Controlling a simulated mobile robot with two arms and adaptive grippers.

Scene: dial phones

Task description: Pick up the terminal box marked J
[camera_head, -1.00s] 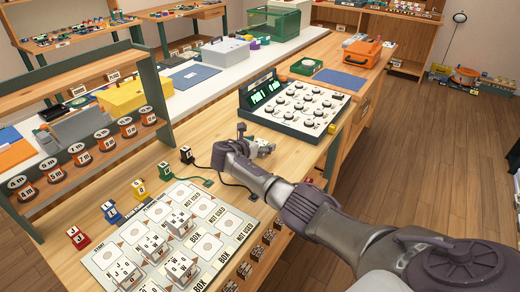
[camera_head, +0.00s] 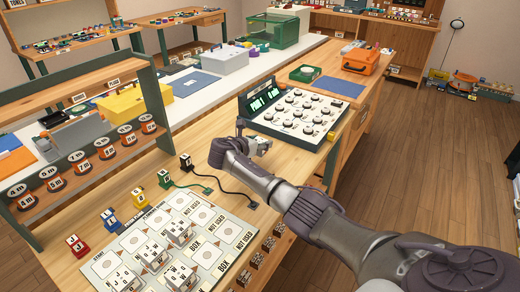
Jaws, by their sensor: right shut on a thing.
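My right gripper (camera_head: 254,143) is above the bench, just in front of the dial panel. It is shut on a small whitish box (camera_head: 262,147), partly hidden by the fingers; its letter is too small to read. Several white lettered boxes stand on a printed board (camera_head: 98,263) at lower left. One at the board's left (camera_head: 124,279) seems to bear a J. Others are at the middle (camera_head: 153,257), the back (camera_head: 179,232) and the right (camera_head: 180,275). My left gripper is out of view.
A sloped dial panel (camera_head: 240,118) with green displays stands behind the gripper. Red (camera_head: 76,246), blue (camera_head: 111,220), yellow (camera_head: 139,198), green (camera_head: 164,179) and black (camera_head: 187,161) blocks line the board's far side. A dark cable (camera_head: 232,192) lies on the bench.

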